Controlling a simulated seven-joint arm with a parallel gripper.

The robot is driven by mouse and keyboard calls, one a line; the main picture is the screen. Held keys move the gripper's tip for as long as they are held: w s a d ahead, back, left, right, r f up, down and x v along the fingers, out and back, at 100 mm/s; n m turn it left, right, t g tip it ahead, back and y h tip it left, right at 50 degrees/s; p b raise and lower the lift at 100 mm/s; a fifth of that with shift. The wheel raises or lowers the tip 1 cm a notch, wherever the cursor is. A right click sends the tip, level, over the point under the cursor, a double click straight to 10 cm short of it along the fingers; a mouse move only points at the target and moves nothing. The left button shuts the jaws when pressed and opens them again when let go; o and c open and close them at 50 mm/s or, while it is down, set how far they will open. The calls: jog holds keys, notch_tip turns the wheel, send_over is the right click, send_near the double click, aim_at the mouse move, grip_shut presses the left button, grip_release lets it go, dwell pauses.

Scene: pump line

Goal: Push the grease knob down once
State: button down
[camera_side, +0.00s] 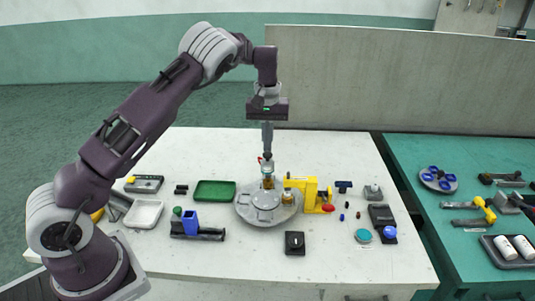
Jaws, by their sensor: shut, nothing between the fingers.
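My gripper (267,152) points straight down over the round grey fixture (246,212) in the middle of the white table. Its fingers are shut and empty. Just under the fingertips stands a small upright part with a grey top (267,167) and a brass-coloured lower section (268,183). A bit of red shows at its left side. The fingertips are very close to this top; I cannot tell whether they touch it. No part is clearly marked as the grease knob, and I cannot tell for sure which one it is.
A yellow press-like tool (308,188) stands close right of the fixture. A green tray (215,197), a white tray (144,220) and a blue holder (190,222) lie left. A black box (295,248) sits in front, a blue dome button (390,232) at right.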

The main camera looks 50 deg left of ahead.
jog(key=shift+f, duration=1.05)
jog(key=shift+r, duration=3.15)
jog(key=shift+r, duration=0.1)
